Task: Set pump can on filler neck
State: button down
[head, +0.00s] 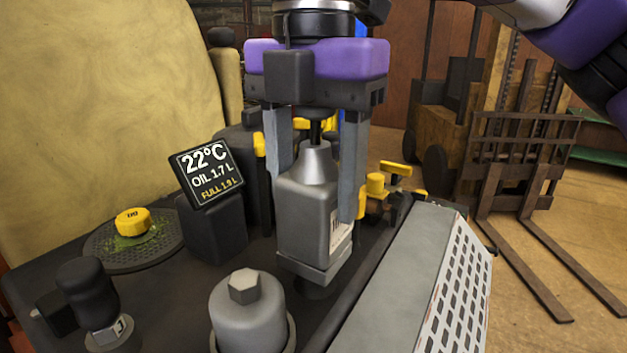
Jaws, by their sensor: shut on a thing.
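My gripper (318,190) points down in the head view, with its two grey fingers on either side of the grey pump can (308,222). It is shut on the can. The can is upright, with a boxy body, a cone-shaped top and a dark spout between the fingers. Its base is just above a dark round part (318,287) on the mower deck. I cannot tell whether this part is the filler neck, or whether the can touches it. A yellow cap (133,222) lies on a round mesh plate (118,245) with green bits, at the left.
A display (207,172) reads 22°C, OIL 1.7 L, FULL 1.9 L. A grey cylinder with a hex top (246,312) stands in front of the can. Yellow knobs (376,187) and a perforated grey cover (455,290) are at right. A forklift (500,150) stands behind.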

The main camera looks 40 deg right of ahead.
aim_at(314, 119)
jog(key=shift+f, duration=0.15)
jog(key=shift+f+b, duration=0.75)
jog(key=shift+b, duration=0.1)
jog(key=shift+c, duration=2)
grip_release()
notch_tip(314, 119, up, 5)
jog(key=p, duration=0.3)
jog(key=shift+r, duration=0.15)
jog(key=shift+r+p, duration=0.5)
jog(key=shift+r, duration=0.85)
